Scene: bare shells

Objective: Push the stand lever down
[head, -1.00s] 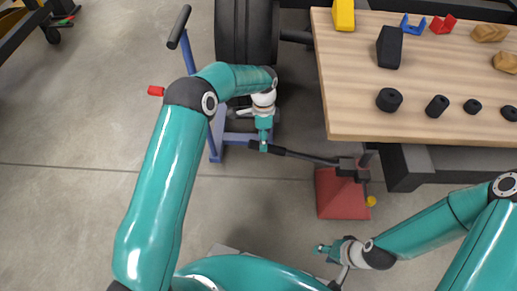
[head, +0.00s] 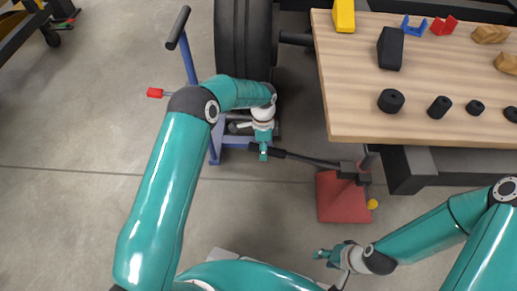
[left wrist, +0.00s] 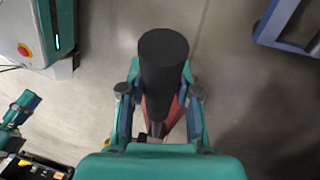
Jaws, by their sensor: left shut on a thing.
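The stand is a red pyramid-shaped base (head: 342,197) on the floor with a dark head and a small yellow knob (head: 372,204). Its lever (head: 312,160) is a thin dark bar reaching left from the head. My left gripper (head: 264,152) is shut on the lever's black outer end. In the left wrist view the thick black lever grip (left wrist: 163,60) sits between the two fingers, and the red base is mostly hidden behind it. My right gripper (head: 322,254) hangs low near the bottom, apart from the stand; its opening is too small to make out.
A wooden bench (head: 355,120) with several black, yellow, blue and red parts stands right of the lever. A large black tyre (head: 246,45) and a blue trolley frame (head: 189,62) with a dark handle stand behind my left arm. Floor left is clear.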

